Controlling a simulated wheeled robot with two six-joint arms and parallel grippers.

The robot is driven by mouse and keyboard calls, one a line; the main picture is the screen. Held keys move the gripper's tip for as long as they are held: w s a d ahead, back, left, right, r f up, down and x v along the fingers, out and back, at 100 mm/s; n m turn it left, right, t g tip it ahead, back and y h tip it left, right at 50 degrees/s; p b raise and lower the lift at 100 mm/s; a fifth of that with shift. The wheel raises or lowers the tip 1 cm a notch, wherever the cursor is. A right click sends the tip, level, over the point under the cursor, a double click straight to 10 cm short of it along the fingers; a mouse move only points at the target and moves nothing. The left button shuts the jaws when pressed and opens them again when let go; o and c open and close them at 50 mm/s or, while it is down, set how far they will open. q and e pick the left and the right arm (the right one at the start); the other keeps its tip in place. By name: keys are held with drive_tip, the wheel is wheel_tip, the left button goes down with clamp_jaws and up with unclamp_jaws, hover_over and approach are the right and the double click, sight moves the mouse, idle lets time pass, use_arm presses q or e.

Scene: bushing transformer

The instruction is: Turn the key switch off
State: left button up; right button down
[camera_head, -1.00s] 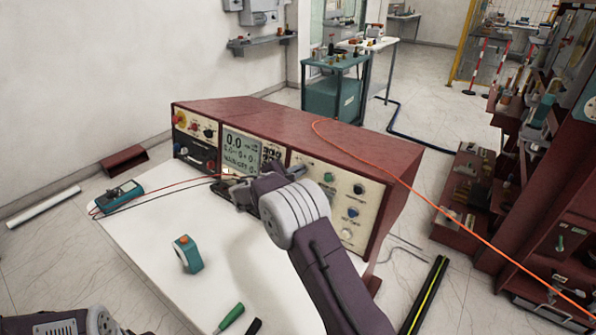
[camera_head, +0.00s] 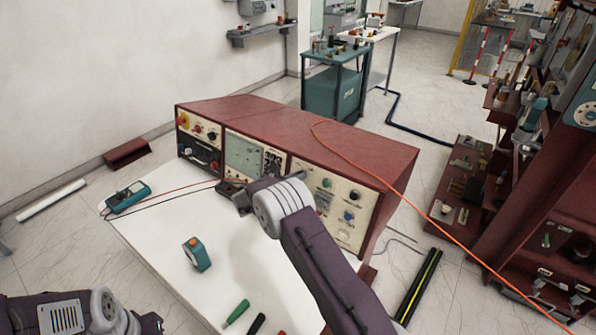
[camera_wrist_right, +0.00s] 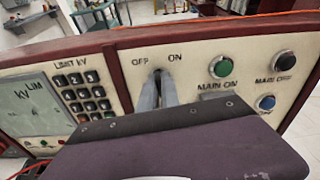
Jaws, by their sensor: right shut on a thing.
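The key switch (camera_wrist_right: 158,73) is on the cream front panel between the printed words OFF and ON, in the right wrist view. The fingers of my right gripper (camera_wrist_right: 158,90) are shut on it and cover most of it, so I cannot read its exact angle. In the head view my right gripper (camera_head: 236,196) is at the front of the red control console (camera_head: 300,140), and the key switch is hidden behind my arm.
A green push button (camera_wrist_right: 221,67) and a blue one (camera_wrist_right: 265,103) are right of the key switch. A keypad (camera_wrist_right: 84,97) is to its left. A teal-and-orange tape measure (camera_head: 196,254), a multimeter (camera_head: 128,196) and a green-handled screwdriver (camera_head: 237,312) lie on the white table (camera_head: 160,245).

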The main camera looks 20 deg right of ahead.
drive_tip(key=n+p, duration=0.2)
drive_tip(key=n, duration=0.1)
drive_tip(key=shift+r, duration=0.1)
drive_tip(key=shift+n+p, duration=0.75)
drive_tip(key=shift+n, duration=1.25)
drive_tip(key=c, duration=1.6)
unclamp_jaws()
drive_tip(key=b+v, duration=0.1)
drive_tip(key=v, duration=0.8)
drive_tip(key=shift+w+a, duration=0.15)
